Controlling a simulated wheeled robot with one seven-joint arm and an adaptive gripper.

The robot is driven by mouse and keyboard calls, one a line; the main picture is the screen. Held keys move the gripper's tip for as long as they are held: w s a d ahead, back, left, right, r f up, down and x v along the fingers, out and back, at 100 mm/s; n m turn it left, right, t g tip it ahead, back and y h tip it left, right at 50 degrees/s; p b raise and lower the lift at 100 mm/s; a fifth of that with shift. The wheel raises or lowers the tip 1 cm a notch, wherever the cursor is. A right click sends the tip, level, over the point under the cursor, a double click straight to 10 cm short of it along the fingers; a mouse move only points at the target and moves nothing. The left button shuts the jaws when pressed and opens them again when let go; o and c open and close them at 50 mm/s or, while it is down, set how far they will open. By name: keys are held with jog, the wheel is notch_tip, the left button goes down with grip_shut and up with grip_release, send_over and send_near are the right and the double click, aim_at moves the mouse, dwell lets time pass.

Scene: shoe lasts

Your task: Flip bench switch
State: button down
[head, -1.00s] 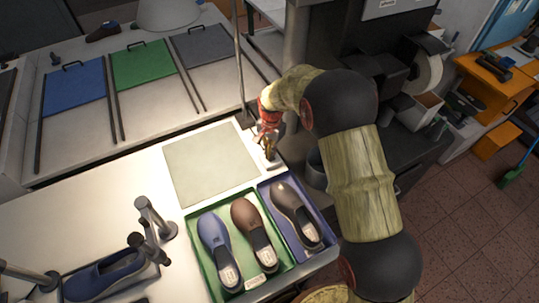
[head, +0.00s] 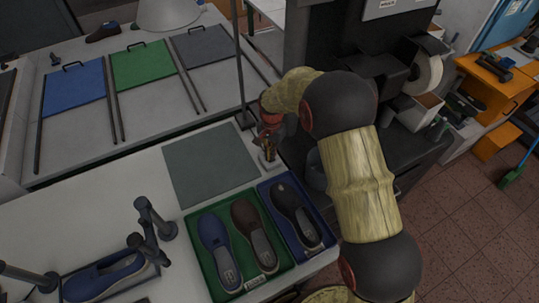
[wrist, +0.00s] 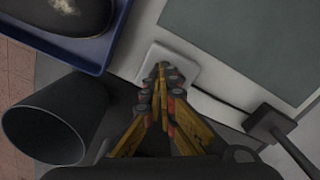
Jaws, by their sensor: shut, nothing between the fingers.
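The bench switch (wrist: 184,62) is a small pale box on the white bench top, beside the grey mat (head: 209,163). In the head view its pale base (head: 268,163) shows under my fingers. My gripper (wrist: 163,68) is shut and empty, with its yellow and dark fingertips over the box. The fingertips hide the middle of the box, so I cannot tell the lever's position or whether they touch it. In the head view my gripper (head: 267,150) points down at the bench's back right edge.
A blue tray (head: 333,240) with a dark shoe and a green tray (head: 191,239) with two shoes lie in front of the switch. A dark round bin (wrist: 45,120) stands beside the bench. A lamp pole (head: 239,70) rises close behind my gripper.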

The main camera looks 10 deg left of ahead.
jog(key=shift+r+p, duration=1.7)
jog(key=shift+r, duration=1.7)
jog(key=shift+f, duration=0.1)
